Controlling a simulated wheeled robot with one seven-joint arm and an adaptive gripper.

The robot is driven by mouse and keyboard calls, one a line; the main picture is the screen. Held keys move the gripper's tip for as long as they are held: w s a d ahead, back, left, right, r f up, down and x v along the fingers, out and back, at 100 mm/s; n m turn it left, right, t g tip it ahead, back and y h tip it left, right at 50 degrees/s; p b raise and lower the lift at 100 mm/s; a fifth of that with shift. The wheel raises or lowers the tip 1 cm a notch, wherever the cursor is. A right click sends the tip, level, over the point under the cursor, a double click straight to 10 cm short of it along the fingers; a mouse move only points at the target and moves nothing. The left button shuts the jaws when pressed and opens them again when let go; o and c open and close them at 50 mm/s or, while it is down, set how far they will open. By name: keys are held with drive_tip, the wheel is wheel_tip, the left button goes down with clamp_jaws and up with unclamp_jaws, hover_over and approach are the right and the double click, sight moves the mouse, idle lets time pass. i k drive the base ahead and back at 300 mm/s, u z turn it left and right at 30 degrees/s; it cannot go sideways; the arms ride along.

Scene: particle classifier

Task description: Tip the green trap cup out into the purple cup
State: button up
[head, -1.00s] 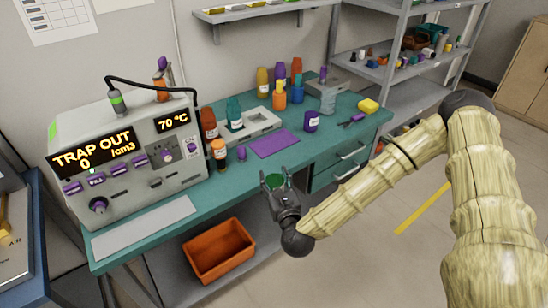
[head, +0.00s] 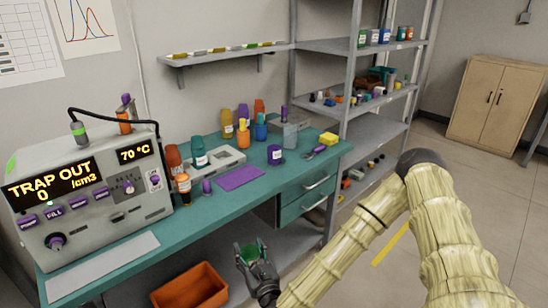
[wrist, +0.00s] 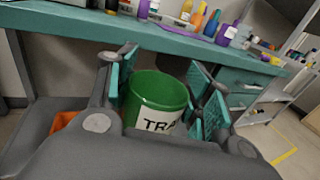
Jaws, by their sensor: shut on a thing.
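My gripper (head: 257,256) is shut on the green trap cup (wrist: 158,92), which has a white label reading "TRA". The cup looks upright between the teal finger pads in the wrist view and appears small and dark green in the head view (head: 250,249). It is held in front of the bench's front edge, clear of the top. The purple cup (head: 275,155) with a white label stands on the bench right of the purple mat. In the wrist view, a purple labelled cup (wrist: 226,34) stands at the upper right, beyond my gripper.
The teal bench (head: 125,253) holds a grey machine (head: 100,205) reading "TRAP OUT 0 /cm3" and 70 °C. Several bottles (head: 243,132) stand behind the purple mat (head: 240,178). An orange bin (head: 189,289) sits below. A yellow sponge (head: 329,139) lies near the bench's right end.

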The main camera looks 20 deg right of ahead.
sight(274, 151)
drive_tip(key=k, duration=0.75)
drive_tip(key=z, duration=1.75)
drive_tip(key=i, duration=1.2)
drive_tip(key=u, duration=2.25)
